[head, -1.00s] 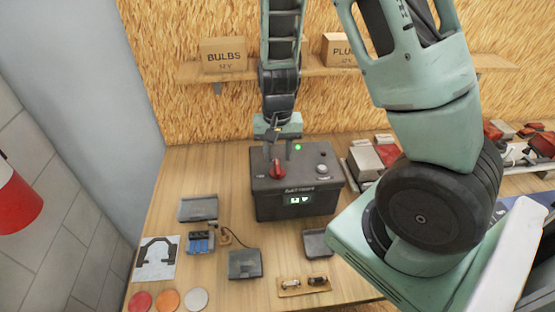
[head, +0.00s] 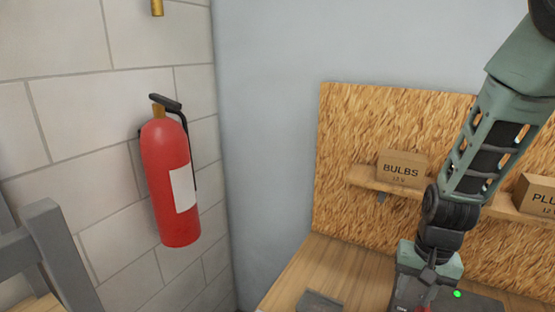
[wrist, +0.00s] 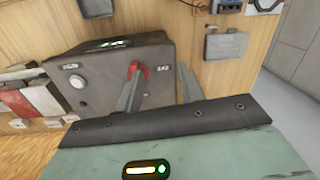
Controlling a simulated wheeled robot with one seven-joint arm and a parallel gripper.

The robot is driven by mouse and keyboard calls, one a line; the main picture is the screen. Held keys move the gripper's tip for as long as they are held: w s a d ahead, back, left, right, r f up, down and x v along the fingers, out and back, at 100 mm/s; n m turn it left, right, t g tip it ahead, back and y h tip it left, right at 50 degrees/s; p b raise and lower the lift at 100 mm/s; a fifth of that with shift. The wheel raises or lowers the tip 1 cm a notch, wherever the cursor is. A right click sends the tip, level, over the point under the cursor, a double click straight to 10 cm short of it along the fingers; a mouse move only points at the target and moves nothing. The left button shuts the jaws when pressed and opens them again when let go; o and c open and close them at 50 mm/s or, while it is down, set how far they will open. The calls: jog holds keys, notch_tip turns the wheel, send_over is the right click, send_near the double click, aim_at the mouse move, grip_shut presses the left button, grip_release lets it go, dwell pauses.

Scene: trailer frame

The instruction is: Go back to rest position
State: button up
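My gripper (head: 428,288) hangs over the dark tester box (head: 485,302) at the bottom right of the head view. In the wrist view its two fingers are spread apart with nothing held between them (wrist: 160,88). The box (wrist: 155,58) also shows there, with a red knob (wrist: 143,69) partly behind the left finger, a white round button (wrist: 77,82) and a lit display. I cannot tell whether a finger touches the knob. A green light (head: 457,293) glows on the box top in the head view.
A red fire extinguisher (head: 172,185) hangs on the tiled wall at left. A shelf (head: 365,182) carries a BULBS carton (head: 402,168) and another carton (head: 537,194) behind my arm. A grey frame (head: 55,255) stands at lower left. The bench (head: 325,270) is mostly cut off.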

jog(key=s+a+f+n+b, duration=0.3)
jog(key=s+a+n+b, duration=1)
jog(key=s+a, duration=0.4)
jog(key=shift+a, duration=0.15)
